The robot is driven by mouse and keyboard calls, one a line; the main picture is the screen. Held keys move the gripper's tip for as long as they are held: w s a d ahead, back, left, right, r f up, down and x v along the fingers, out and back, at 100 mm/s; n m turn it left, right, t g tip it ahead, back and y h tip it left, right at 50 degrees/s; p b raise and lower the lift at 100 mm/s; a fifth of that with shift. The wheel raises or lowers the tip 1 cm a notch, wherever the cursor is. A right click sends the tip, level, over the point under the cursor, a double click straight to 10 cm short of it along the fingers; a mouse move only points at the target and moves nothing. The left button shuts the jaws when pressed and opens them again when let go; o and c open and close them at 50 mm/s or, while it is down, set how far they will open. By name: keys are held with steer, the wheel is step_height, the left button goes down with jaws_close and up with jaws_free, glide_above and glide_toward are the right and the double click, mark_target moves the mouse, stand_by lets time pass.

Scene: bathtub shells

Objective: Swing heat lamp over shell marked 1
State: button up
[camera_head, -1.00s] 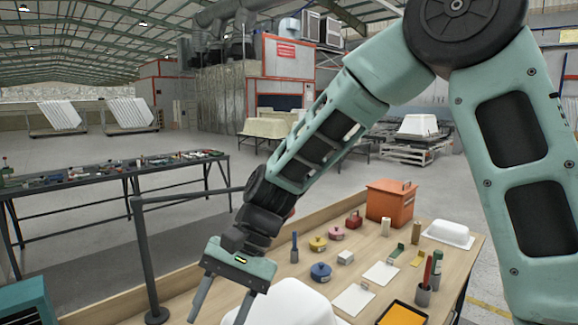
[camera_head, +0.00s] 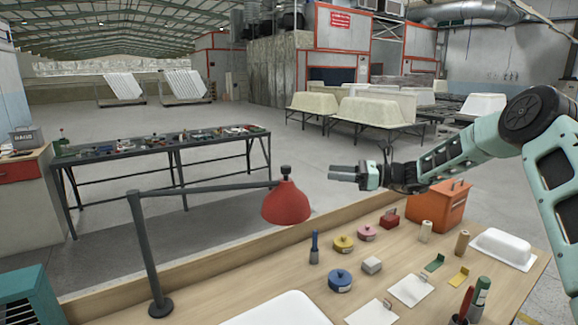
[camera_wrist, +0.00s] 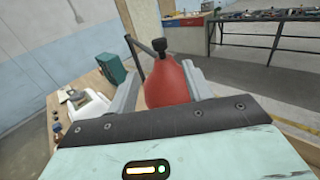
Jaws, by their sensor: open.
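The heat lamp has a red shade (camera_head: 286,204) with a black knob, on a dark arm (camera_head: 205,187) from a post (camera_head: 145,250) at the bench's left edge. My gripper (camera_head: 343,174) is open, right of the shade and slightly higher, fingers pointing left at it. In the wrist view the red shade (camera_wrist: 170,85) appears between my spread fingers (camera_wrist: 160,82); contact cannot be told. A white shell (camera_head: 280,311) is partly cut off at the bottom edge. Another white shell (camera_head: 503,247) lies at the bench's right. I can read no number on either.
The bench holds an orange box (camera_head: 437,208), a blue round pot (camera_head: 340,281), yellow and pink pots, pale cards and a cup with red and green tools (camera_head: 470,305). A teal box (camera_head: 28,300) stands at lower left. A long tool table (camera_head: 160,150) is behind.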

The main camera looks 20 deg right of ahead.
mark_target(286, 166)
steer(key=p+x, duration=0.5)
steer(key=x, duration=0.9)
steer(key=shift+a+r+p, duration=0.15)
steer(key=shift+p, duration=0.25)
steer(key=shift+w+a, duration=0.15)
steer(key=shift+a, duration=0.2)
jaws_close()
